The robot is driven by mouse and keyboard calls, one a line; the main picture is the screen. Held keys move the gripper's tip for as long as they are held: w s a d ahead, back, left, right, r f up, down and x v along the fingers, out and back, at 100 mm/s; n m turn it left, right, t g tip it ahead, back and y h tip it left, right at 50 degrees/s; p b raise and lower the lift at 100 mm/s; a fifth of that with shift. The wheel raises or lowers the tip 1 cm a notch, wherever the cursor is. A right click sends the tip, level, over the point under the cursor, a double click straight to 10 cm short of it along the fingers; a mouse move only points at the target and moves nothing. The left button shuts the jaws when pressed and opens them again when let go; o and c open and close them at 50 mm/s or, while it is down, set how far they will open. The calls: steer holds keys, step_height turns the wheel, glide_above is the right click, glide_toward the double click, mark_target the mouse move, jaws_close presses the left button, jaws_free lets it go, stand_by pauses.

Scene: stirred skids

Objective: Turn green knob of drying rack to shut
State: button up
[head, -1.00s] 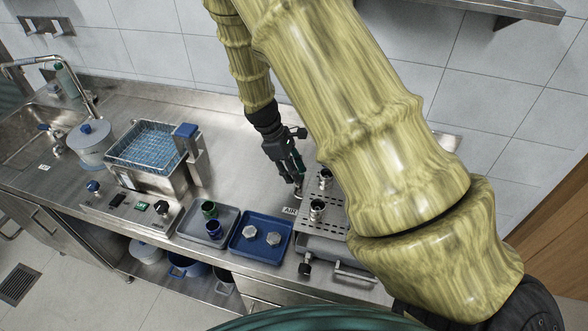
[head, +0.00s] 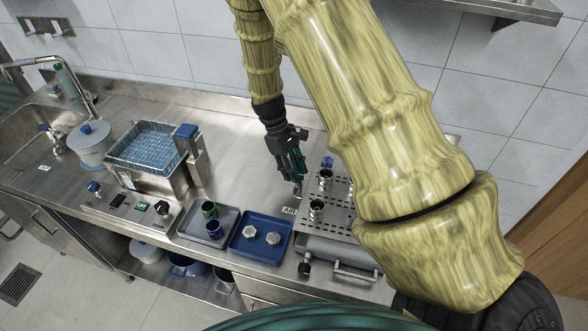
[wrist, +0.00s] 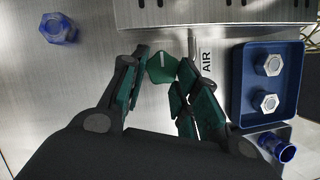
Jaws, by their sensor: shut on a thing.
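The green knob (wrist: 162,68) shows in the wrist view with a pale line on its face, beside the AIR label (wrist: 207,61). My gripper (wrist: 166,76) is shut on it, with a green-padded finger on either side. In the head view my gripper (head: 298,180) points down at the left side of the drying rack (head: 340,190), a perforated metal unit; the knob cannot be made out there. The rack's metal edge (wrist: 215,14) runs across the top of the wrist view.
A blue tray (head: 234,251) with two hex nuts and a grey tray (head: 187,231) with two cups stand left of the rack. A blue hex piece (wrist: 58,28) lies on the counter. A wire basket (head: 150,150) stands farther left. Bare counter (head: 230,135) lies behind the trays.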

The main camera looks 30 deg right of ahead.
steer(key=o, duration=0.7)
steer(key=shift+o, duration=0.2)
steer(key=v, duration=1.2)
